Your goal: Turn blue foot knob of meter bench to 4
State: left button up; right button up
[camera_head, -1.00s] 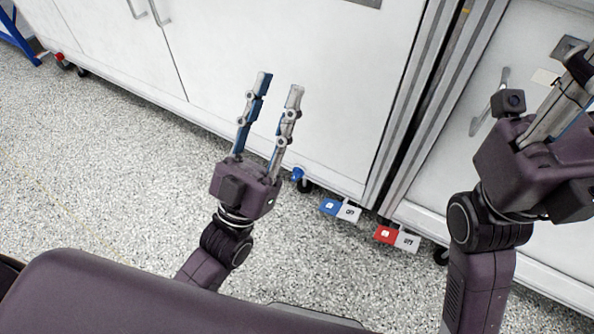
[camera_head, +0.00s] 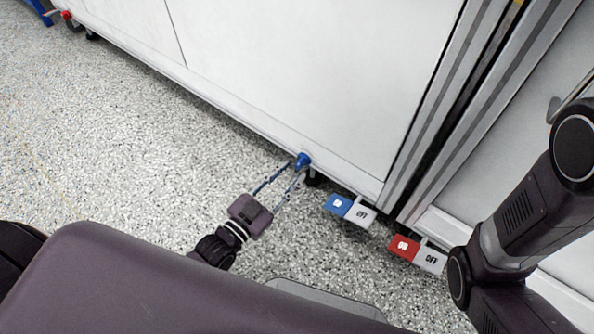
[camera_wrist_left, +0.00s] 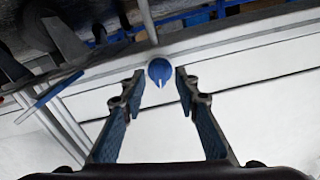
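The blue foot knob (camera_head: 303,160) sits low on the white cabinet's bottom edge in the head view. In the left wrist view the knob (camera_wrist_left: 160,70) is a round blue disc with a white pointer mark pointing down in the picture. No numbers are readable around it. My left gripper (camera_head: 286,170) is open, its two fingers reaching to the knob. In the left wrist view the open fingertips (camera_wrist_left: 159,76) stand on either side of the knob, with gaps visible. My right gripper is out of view; only my right arm shows.
A blue and white ON/OFF pedal (camera_head: 349,209) and a red and white ON/OFF pedal (camera_head: 417,253) stick out near the floor, right of the knob. A red knob (camera_head: 67,15) is at the cabinet's far left foot. Speckled floor (camera_head: 120,140) is open at left.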

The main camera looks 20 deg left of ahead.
aim_at(298, 167)
pick_arm(q)
jog(key=shift+b+x, duration=0.55)
jog(key=shift+x, duration=0.95)
grip_shut()
